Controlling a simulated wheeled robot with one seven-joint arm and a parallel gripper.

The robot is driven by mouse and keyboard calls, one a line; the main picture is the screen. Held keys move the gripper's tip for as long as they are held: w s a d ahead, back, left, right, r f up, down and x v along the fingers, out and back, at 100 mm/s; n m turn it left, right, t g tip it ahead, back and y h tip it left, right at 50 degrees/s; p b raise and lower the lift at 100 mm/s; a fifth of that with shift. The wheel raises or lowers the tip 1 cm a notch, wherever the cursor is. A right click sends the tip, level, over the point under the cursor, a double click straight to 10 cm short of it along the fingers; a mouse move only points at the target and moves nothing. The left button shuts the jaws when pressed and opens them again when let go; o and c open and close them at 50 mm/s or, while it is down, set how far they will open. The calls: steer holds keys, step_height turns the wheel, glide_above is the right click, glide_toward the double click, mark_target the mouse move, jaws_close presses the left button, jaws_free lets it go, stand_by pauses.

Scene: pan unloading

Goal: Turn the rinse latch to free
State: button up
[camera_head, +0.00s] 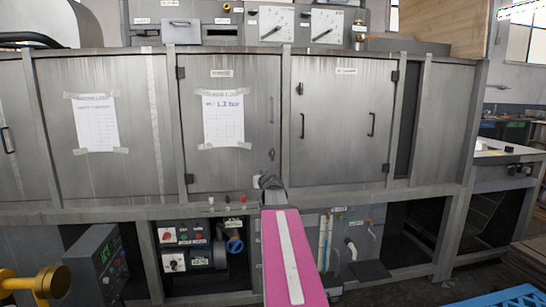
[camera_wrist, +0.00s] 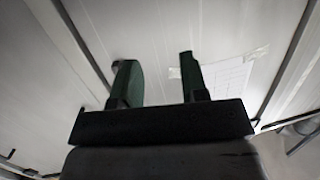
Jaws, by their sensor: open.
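No label reading "rinse" is legible, so I cannot tell for sure which fitting is the rinse latch. A small dark latch-like piece (camera_head: 299,88) sits at the upper left of the right cabinet door (camera_head: 340,105), above a dark handle (camera_head: 302,125). It looks roughly upright. My gripper (camera_head: 268,182) is below and left of it, in front of the lower edge of the middle door (camera_head: 255,100). In the wrist view my gripper (camera_wrist: 157,70) shows two dark green fingers set apart with nothing between them, facing grey panels.
A taped paper sheet (camera_head: 223,119) hangs on the middle door; a sheet (camera_wrist: 222,82) also shows in the wrist view. Small switches (camera_head: 227,200) line the rail beneath. Two dials (camera_head: 327,25) sit on top.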

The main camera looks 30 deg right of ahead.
mark_target(273, 154)
steer(key=s+d+r+m+t+h, duration=0.1)
steer(key=d+r+m+t+h, duration=0.15)
steer(key=d+r, duration=0.55)
steer(key=shift+n+g+h, duration=0.35)
steer(key=shift+g+h, duration=0.1)
steer(key=x, duration=1)
steer(key=shift+w+d+f, duration=0.15)
steer(key=shift+w+f, duration=0.15)
steer(key=shift+w, duration=0.05)
jaws_close()
